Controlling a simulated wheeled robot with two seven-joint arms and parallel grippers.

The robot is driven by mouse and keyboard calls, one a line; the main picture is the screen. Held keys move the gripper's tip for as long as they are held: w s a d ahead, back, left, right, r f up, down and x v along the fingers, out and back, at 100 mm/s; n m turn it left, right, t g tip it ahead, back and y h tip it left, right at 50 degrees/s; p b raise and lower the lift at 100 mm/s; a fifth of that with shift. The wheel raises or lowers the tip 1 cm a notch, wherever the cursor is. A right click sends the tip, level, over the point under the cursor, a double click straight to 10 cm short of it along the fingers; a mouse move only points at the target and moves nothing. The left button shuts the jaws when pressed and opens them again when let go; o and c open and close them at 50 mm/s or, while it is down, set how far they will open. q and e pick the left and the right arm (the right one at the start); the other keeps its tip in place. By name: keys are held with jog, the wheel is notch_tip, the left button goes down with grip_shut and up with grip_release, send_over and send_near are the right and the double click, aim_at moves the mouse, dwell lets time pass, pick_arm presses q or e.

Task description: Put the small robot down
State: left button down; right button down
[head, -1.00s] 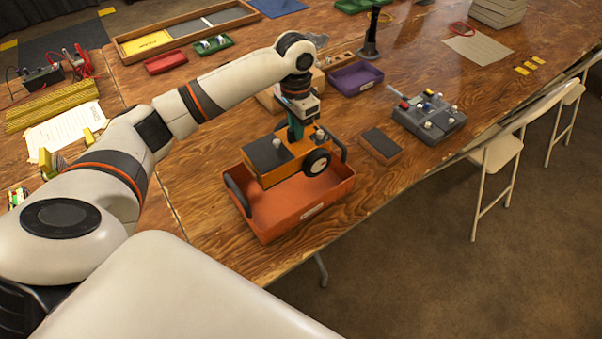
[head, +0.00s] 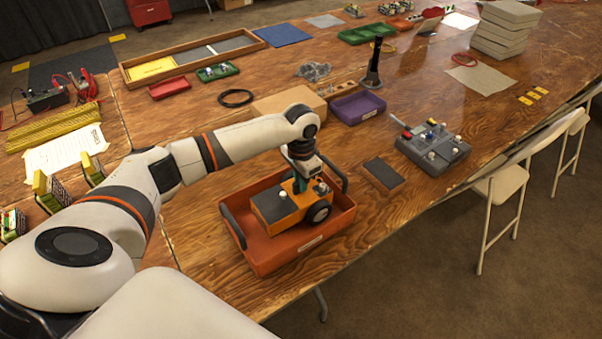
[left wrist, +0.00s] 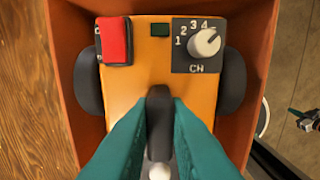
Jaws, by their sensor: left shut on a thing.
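The small robot (head: 281,211) is orange with a dark top panel and black wheels. It sits inside the orange-red tray (head: 290,246), low between the tray's walls; I cannot tell whether its wheels touch the tray floor. My left gripper (head: 299,184) comes down on it from above. In the left wrist view the teal fingers (left wrist: 158,112) are shut on a dark upright grip on the small robot's orange top (left wrist: 130,85). A red switch (left wrist: 115,40) and a channel knob (left wrist: 204,43) show there. My right gripper is not in view.
A grey control box (head: 434,146) and a dark flat pad (head: 383,173) lie right of the tray. A purple tray (head: 358,107) and a cardboard-coloured box (head: 283,103) stand behind. The table's front edge is close to the tray.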

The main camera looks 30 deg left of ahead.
pick_arm(q)
jog(key=shift+f, duration=1)
jog(key=c, duration=1.4)
grip_release()
jog(key=shift+s+f, duration=0.1)
jog(key=shift+f, duration=0.05)
notch_tip(320, 180, up, 12)
jog(key=shift+r+b, duration=0.1)
jog(key=shift+b, duration=0.2)
